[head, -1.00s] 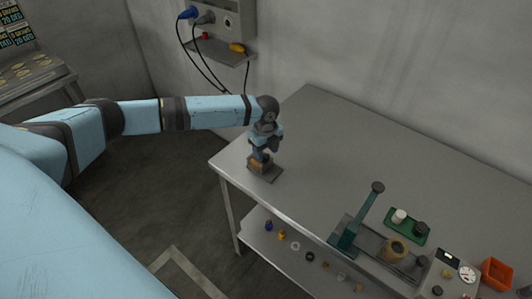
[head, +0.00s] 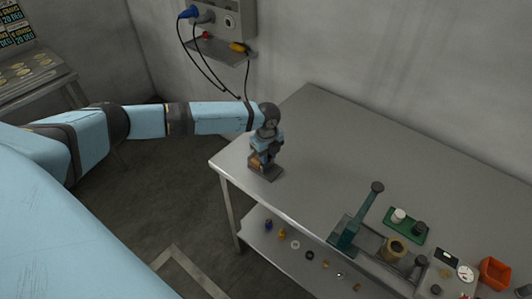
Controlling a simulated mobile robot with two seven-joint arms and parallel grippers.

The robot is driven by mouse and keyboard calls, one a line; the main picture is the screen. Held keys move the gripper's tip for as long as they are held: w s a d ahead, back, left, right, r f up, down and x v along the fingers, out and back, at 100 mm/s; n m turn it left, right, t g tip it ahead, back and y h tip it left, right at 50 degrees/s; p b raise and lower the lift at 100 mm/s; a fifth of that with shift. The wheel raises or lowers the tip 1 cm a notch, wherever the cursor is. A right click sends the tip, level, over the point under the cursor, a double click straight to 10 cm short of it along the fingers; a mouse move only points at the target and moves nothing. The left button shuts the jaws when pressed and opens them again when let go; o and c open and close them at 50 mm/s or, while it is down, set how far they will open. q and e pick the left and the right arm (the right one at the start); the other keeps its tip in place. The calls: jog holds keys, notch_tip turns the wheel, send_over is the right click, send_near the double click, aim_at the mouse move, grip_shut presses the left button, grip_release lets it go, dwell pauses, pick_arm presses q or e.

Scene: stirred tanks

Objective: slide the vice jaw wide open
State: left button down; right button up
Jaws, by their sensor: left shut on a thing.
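The vice (head: 268,174) is a small dark grey block on a flat base near the left end of the grey workbench. A brown-orange part (head: 256,163) shows at its left side. My left gripper (head: 262,159) reaches down onto it from above and is shut on the vice jaw. The fingers and wrist cover most of the jaw, so the gap between the jaws cannot be made out. My right gripper is out of view.
A green lever press (head: 360,218) stands along the bench's front edge. A green tray (head: 405,226) and an orange bin (head: 495,273) lie farther right. The bench behind the vice is clear. A wall box (head: 222,18) with cables hangs at the back.

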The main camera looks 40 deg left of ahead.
aim_at(269, 157)
pick_arm(q)
jog(key=shift+s+d+r, duration=0.1)
jog(key=shift+d, duration=0.3)
jog(key=c, duration=1.1)
grip_release()
jog(key=shift+o, duration=0.8)
jog(key=shift+d, duration=0.1)
jog(key=shift+r, duration=0.2)
notch_tip(269, 157, up, 13)
jog(key=b, duration=0.1)
